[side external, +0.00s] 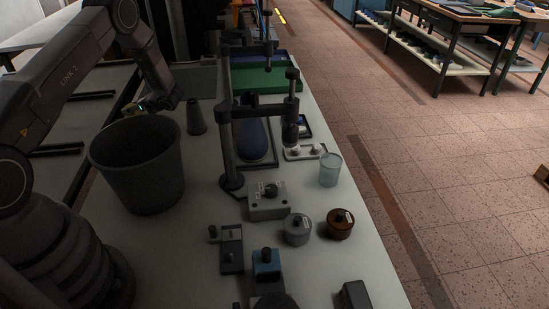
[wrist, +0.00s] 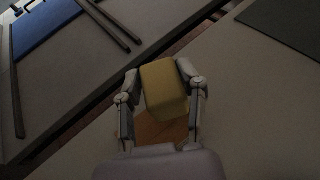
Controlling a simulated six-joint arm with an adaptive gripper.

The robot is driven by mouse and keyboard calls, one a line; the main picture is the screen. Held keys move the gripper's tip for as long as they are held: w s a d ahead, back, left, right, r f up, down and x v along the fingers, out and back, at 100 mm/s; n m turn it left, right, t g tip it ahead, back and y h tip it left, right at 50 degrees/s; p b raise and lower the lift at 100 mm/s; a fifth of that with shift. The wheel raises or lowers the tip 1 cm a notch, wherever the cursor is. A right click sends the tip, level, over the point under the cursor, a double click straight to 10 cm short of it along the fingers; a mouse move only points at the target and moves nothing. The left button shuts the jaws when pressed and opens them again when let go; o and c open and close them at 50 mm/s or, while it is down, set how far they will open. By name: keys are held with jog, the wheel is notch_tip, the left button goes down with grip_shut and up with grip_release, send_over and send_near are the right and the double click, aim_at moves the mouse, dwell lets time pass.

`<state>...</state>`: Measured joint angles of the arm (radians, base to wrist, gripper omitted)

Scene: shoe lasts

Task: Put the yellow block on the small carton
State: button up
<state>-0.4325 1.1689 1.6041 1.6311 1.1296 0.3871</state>
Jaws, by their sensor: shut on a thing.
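The yellow block (wrist: 164,92) sits between the two fingers of my gripper (wrist: 159,76) in the wrist view, and the fingers are shut on its sides. I cannot tell whether block and carton touch. In the side view my gripper is at the far side of the grey bin, and its lower part is hidden by the arm and bin.
The grey bin (side external: 146,173) stands close to my arm, with a dark cone (side external: 196,117) beside it. A clamp stand (side external: 228,135) rises mid-table. Jars (side external: 341,223), a glass (side external: 330,170) and control boxes (side external: 269,202) stand toward the front. Dark rails (wrist: 98,27) show in the wrist view.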

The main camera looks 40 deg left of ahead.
aim_at(140, 115)
jog(key=shift+f, duration=1.7)
jog(key=o, duration=1.2)
jog(key=shift+f, duration=0.1)
